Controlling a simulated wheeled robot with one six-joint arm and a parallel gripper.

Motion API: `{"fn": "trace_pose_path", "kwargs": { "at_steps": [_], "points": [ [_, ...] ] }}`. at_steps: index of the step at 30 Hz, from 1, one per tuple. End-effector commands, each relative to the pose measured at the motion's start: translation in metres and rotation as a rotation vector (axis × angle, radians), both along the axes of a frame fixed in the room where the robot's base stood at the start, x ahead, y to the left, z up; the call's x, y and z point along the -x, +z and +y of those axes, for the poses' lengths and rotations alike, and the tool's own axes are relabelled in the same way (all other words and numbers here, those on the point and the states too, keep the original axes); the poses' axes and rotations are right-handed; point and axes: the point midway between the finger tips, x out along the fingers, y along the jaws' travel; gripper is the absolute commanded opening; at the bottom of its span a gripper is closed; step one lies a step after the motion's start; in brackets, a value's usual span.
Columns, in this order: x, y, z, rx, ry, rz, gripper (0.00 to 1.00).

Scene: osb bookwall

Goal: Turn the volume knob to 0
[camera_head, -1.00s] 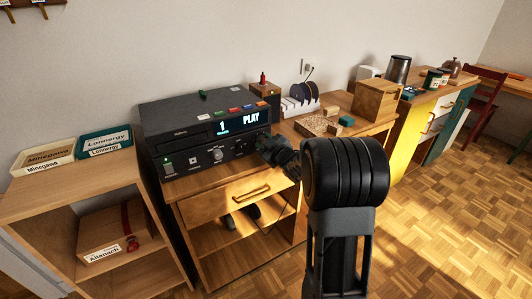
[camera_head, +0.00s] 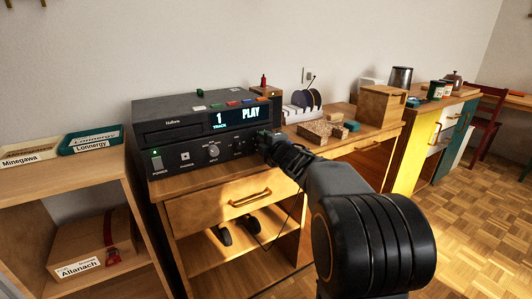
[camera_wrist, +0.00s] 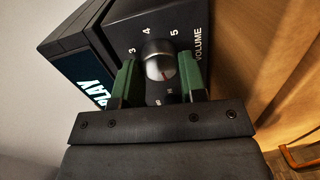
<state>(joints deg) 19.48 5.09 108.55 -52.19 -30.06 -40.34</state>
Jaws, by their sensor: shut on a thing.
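The volume knob (camera_wrist: 159,62) is a round silver knob on the black player's front panel, beside the word VOLUME and a dial with 3, 4 and 5 readable. In the head view my gripper (camera_head: 267,141) is at the right end of the player (camera_head: 160,125) and hides the knob. The player's display (camera_head: 236,116) reads 1 TRACK and PLAY.
The player stands on a wooden cabinet with a drawer (camera_head: 225,203). Another larger knob (camera_head: 213,151) and a lit power button (camera_head: 157,163) are left on the panel. A disc rack (camera_head: 302,112) and a wooden box (camera_head: 380,104) stand to the right.

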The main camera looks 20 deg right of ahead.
Motion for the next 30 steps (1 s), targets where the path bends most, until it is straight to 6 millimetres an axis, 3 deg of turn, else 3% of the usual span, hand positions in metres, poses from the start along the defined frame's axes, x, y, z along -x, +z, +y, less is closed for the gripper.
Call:
{"fn": "trace_pose_path", "kwargs": {
  "at_steps": [15, 30],
  "points": [
    [0.0, -0.0048, 0.0009, 0.442, 0.001, -0.054, 0.15],
    [-0.0002, -0.0028, 0.0008, 0.643, 0.0, -0.075, 0.15]
  ]
}}
